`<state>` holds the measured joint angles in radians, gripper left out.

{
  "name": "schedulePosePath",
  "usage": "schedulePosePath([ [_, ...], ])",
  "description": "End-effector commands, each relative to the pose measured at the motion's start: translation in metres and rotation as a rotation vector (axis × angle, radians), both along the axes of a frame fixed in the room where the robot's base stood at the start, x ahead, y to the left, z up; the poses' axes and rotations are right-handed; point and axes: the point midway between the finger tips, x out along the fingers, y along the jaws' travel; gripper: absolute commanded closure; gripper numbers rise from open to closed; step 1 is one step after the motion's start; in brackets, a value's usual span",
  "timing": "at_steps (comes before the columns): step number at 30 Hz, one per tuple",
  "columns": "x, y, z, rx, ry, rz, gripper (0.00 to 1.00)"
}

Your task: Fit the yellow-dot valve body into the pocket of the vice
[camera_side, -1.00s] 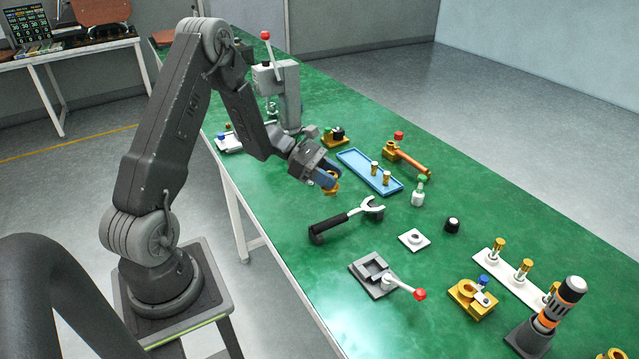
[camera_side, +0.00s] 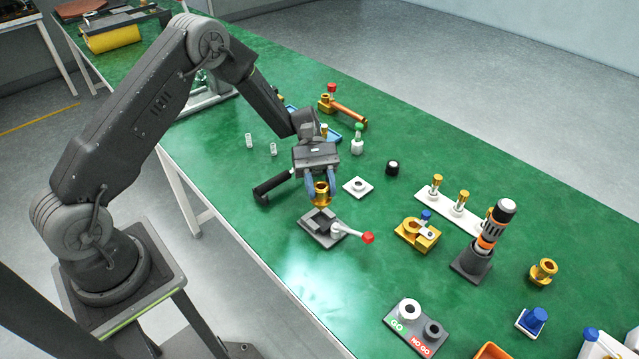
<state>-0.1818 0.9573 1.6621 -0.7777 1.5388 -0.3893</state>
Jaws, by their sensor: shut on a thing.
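My gripper (camera_side: 320,188) points down and is shut on a brass-coloured valve body (camera_side: 321,198), which sits between its blue fingertips. A yellow dot cannot be made out on it at this size. The vice (camera_side: 316,236) is a grey block with a pocket and a red-knobbed lever (camera_side: 367,238) reaching right. The valve body is at the vice's back edge in the picture, over or just above the pocket. It hides part of the pocket, and I cannot tell whether the two touch.
A white square piece (camera_side: 357,187) and a brass fixture (camera_side: 417,234) stand to the right. Another brass body (camera_side: 543,271) is farther right. The green table in front of the vice is clear.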

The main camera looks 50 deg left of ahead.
Motion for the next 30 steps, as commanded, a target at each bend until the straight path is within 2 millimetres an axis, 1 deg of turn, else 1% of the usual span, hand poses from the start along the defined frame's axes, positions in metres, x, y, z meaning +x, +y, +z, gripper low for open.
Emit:
schedulePosePath([
  [5, 0.000, 0.001, -0.004, 0.000, 0.000, 0.001, 0.97],
  [21, 0.000, 0.001, -0.037, 0.001, 0.001, 0.003, 0.97],
  [30, 0.001, 0.001, -0.045, -0.001, -0.001, 0.003, 0.97],
])
